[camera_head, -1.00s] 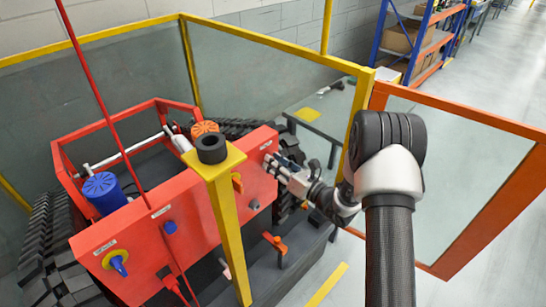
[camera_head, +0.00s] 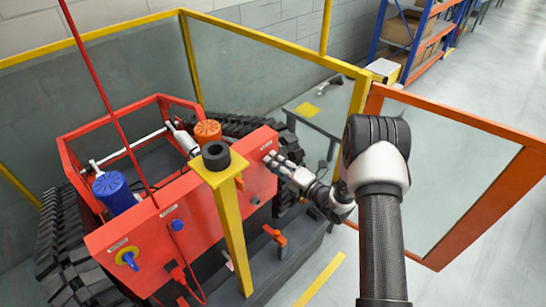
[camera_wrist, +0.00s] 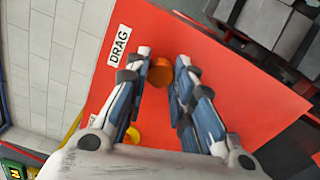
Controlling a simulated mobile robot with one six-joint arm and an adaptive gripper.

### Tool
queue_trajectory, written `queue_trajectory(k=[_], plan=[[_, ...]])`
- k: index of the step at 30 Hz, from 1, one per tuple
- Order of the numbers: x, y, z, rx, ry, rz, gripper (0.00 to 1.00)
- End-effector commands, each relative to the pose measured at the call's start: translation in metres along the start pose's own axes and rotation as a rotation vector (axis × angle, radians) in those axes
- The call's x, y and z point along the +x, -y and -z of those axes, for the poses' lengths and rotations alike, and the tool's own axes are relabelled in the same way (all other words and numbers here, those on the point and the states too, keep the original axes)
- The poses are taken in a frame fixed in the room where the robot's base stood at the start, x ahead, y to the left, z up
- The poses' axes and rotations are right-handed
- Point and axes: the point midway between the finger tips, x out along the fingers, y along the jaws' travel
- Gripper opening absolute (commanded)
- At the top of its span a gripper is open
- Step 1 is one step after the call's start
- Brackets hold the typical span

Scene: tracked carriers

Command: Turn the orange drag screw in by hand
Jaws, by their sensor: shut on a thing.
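The orange drag screw (camera_wrist: 160,72) sits on the red panel (camera_wrist: 235,75) beside the white DRAG label (camera_wrist: 119,46) in the wrist view. My gripper (camera_wrist: 159,62) has one finger on each side of the screw's head, closed on it. In the head view my gripper (camera_head: 273,160) reaches the right end of the red carrier's front panel (camera_head: 205,206). Its fingers hide the screw there.
A yellow post (camera_head: 231,230) with a black cap stands just left of my gripper. Yellow-framed clear fence panels (camera_head: 270,75) rise behind the carrier. An orange-framed panel (camera_head: 455,170) stands right of my arm. An orange lever (camera_head: 276,236) sits below.

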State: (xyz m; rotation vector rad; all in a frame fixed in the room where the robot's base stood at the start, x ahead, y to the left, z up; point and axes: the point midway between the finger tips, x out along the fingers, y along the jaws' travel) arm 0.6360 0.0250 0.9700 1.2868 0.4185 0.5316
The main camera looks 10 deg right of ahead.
Motion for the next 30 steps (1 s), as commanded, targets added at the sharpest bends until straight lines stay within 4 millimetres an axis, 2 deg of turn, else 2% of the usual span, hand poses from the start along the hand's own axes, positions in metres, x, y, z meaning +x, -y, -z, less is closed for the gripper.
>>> queue_trajectory(k=[3, 7, 20, 30], plan=[[-0.0006, -0.0017, -0.0013, 0.187, 0.003, 0.002, 0.06], [-0.0006, -0.0005, -0.0011, 0.329, 0.003, 0.001, 0.06], [-0.0009, 0.0010, -0.0007, 0.414, 0.003, 0.003, 0.06], [-0.0011, 0.0001, -0.0009, 0.946, 0.005, 0.003, 0.06]])
